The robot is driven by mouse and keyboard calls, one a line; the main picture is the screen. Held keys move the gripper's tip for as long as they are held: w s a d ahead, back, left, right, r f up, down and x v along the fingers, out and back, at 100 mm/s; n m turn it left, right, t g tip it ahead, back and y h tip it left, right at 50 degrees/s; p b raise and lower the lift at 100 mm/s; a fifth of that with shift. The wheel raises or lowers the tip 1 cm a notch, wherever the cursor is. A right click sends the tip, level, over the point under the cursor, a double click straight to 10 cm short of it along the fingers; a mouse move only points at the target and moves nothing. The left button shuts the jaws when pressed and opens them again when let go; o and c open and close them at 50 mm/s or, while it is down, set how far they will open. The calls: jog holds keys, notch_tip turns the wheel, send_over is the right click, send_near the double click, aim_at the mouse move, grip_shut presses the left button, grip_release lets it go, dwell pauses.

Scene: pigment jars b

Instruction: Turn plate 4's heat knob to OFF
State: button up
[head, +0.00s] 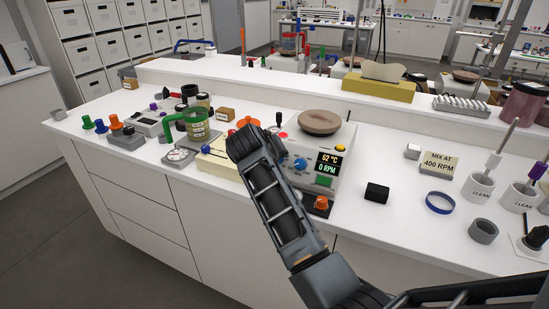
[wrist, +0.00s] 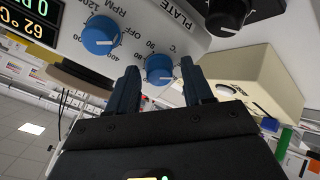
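The hot plate (head: 335,140) stands on the bench with a display reading 62 °C and 0 RPM. Its blue heat knob (wrist: 159,68), beside the °C marks, shows in the wrist view; my arm hides it in the head view. I cannot read its setting surely. The blue RPM knob (wrist: 101,35) is left of it there and also shows in the head view (head: 300,165). The plate's number is not legible. My gripper (wrist: 160,67) is open, with the heat knob between its fingertips in the picture; I cannot tell whether they touch it. The head view hides my fingers.
A cream box (wrist: 262,82) stands close beside the plate, right of my fingers in the wrist view. A black knob (wrist: 230,12) is near the top there. A brown disc (head: 320,121) lies on the plate. A black block (head: 377,193) and blue ring (head: 440,203) lie to the right.

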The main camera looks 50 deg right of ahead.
jog(key=shift+o, duration=0.4)
jog(key=b+v, duration=0.1)
jog(key=v, duration=0.6)
jog(key=shift+a+r, duration=0.25)
jog(key=shift+a, duration=0.1)
jog(key=shift+s, duration=0.1)
